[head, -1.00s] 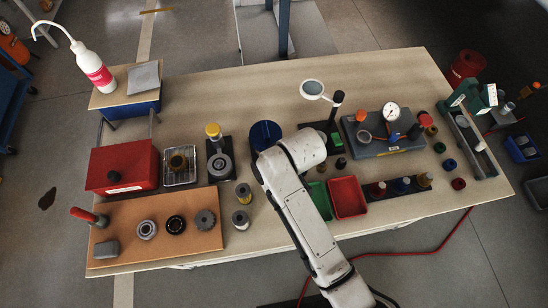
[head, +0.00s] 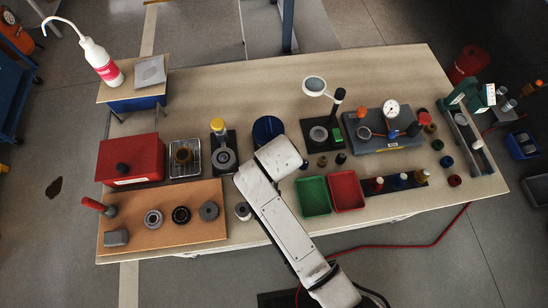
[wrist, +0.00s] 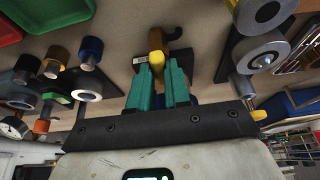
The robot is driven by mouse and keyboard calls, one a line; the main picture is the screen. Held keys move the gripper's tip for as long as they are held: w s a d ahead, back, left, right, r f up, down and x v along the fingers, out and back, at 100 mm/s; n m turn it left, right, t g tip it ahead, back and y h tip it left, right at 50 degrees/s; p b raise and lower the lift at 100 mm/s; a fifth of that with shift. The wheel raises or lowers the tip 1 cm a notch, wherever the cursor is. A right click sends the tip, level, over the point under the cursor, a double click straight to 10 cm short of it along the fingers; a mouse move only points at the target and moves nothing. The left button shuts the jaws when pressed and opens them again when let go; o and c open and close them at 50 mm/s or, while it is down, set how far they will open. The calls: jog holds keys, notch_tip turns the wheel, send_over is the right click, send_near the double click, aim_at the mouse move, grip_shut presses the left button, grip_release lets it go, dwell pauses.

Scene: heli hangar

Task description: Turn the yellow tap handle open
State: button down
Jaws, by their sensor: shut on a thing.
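In the wrist view, my gripper (wrist: 159,68) has its two teal fingers closed around the yellow tap handle (wrist: 156,60). The rounded yellow end shows between the fingertips. How far the handle is turned cannot be told. In the head view, my arm hides the gripper and the tap.
The workbench (head: 400,70) is crowded. Close to my arm stand a blue cup (head: 267,127), a black stand with a yellow top (head: 218,125), a green tray (head: 314,197) and a red tray (head: 347,190). A magnifier (head: 315,86) stands behind.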

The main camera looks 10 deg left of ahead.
dwell(0.4)
jog(key=c, duration=1.1)
grip_release()
jog(key=v, duration=1)
jog(key=shift+s+r, duration=0.15)
jog(key=shift+r, duration=0.25)
jog(key=s+d+f+m+g, duration=0.1)
jog(key=s+d+f, duration=0.15)
jog(key=d, duration=0.55)
jog(key=s+d+f+m+g, duration=0.15)
jog(key=s+d, duration=0.25)
jog(key=d, duration=0.4)
jog(key=shift+m+g+h, duration=0.45)
jog(key=shift+m+h, duration=0.25)
jog(key=shift+m, duration=0.05)
jog(key=s+d, duration=0.4)
jog(key=s, duration=0.1)
jog(key=s+d+f, duration=0.1)
jog(key=s+d, duration=0.3)
jog(key=d, duration=0.1)
jog(key=s+d+b, duration=0.1)
jog(key=s+d, duration=0.4)
jog(key=shift+s+d+f, duration=0.25)
jog(key=shift+s, duration=0.15)
